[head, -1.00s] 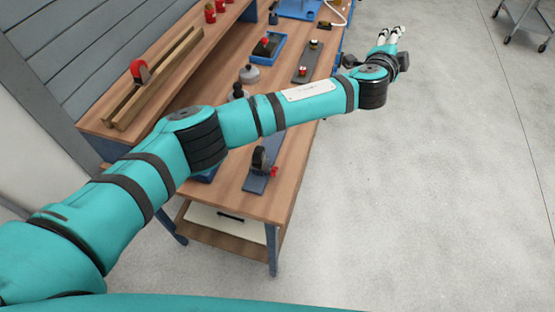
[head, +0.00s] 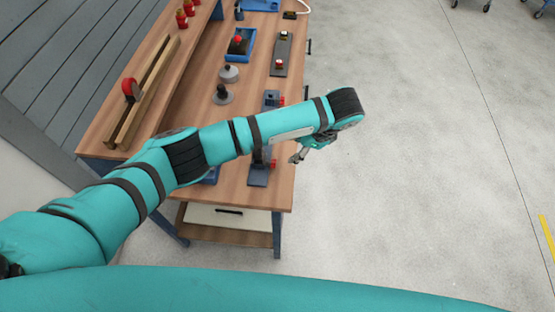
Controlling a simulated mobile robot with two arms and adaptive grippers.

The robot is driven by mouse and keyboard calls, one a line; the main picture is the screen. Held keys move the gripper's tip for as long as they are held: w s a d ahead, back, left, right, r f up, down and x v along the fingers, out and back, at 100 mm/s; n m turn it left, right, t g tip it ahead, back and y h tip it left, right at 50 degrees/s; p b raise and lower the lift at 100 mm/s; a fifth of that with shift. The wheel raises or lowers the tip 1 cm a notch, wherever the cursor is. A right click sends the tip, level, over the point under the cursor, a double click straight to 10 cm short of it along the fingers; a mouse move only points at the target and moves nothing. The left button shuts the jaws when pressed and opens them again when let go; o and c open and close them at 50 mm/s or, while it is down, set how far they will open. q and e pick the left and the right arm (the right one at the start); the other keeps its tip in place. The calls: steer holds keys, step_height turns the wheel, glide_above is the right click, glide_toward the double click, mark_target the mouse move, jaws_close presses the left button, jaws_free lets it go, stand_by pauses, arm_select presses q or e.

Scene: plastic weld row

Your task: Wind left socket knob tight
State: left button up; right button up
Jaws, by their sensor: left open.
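A dark grey fixture (head: 258,178) lies near the front right edge of the wooden bench (head: 222,192). My left forearm crosses over it and hides its middle. A small red part (head: 273,163) shows on its near side and another red part (head: 281,101) shows at its far end. I cannot tell which of these, if any, is the left socket knob. My left gripper (head: 296,158) is open and empty, hanging just beyond the bench's right edge, right of the fixture and apart from it. My right gripper is out of view.
A blue tray (head: 241,45) and a grey plate (head: 281,60) with small knobs lie farther back. A raised shelf (head: 125,125) runs along the left.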

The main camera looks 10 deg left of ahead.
mark_target(274, 164)
arm_select(q)
steer(key=p+x, duration=0.1)
steer(key=x, duration=1.2)
jaws_close()
